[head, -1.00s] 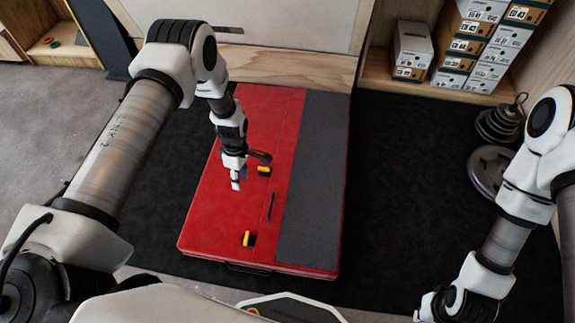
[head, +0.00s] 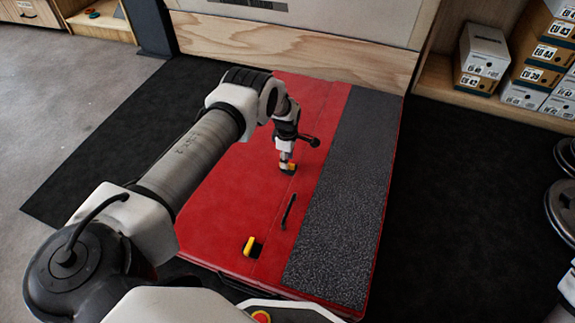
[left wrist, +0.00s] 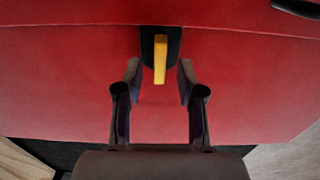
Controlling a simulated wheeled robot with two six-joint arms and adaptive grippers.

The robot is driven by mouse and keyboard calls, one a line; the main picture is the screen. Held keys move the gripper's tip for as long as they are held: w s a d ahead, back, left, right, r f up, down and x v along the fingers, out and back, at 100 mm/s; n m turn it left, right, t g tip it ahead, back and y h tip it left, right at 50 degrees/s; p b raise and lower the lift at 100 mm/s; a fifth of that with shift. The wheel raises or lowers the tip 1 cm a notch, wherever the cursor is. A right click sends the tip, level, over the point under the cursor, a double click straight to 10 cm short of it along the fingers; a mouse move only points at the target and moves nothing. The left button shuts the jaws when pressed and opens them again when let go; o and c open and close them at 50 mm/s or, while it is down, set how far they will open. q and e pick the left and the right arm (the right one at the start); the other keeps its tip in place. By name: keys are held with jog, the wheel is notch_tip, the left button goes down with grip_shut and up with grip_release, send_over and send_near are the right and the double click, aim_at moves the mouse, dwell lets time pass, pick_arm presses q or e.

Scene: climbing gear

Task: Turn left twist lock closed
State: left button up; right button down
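A large red case (head: 225,205) lies flat on the floor, with two twist locks along a seam. The far twist lock (head: 290,169) is partly hidden by my left gripper (head: 285,161) in the head view. In the left wrist view this lock shows a yellow bar (left wrist: 160,58) on a black base, the bar square to the seam. My left gripper's fingers are open, one on each side of the bar, apart from it. The near twist lock (head: 250,246), also yellow and black, sits untouched. My right gripper is out of view.
A black carry handle (head: 288,211) lies on the seam between the two locks. A grey textured strip (head: 345,205) covers the case's right side. Shoe boxes (head: 483,55) stand on a shelf behind, and weight plates (head: 563,205) at the right. Black mat lies around the case.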

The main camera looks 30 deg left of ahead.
pick_arm(q)
jog(key=shift+f, duration=0.9)
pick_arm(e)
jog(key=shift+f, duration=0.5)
pick_arm(q)
grip_shut()
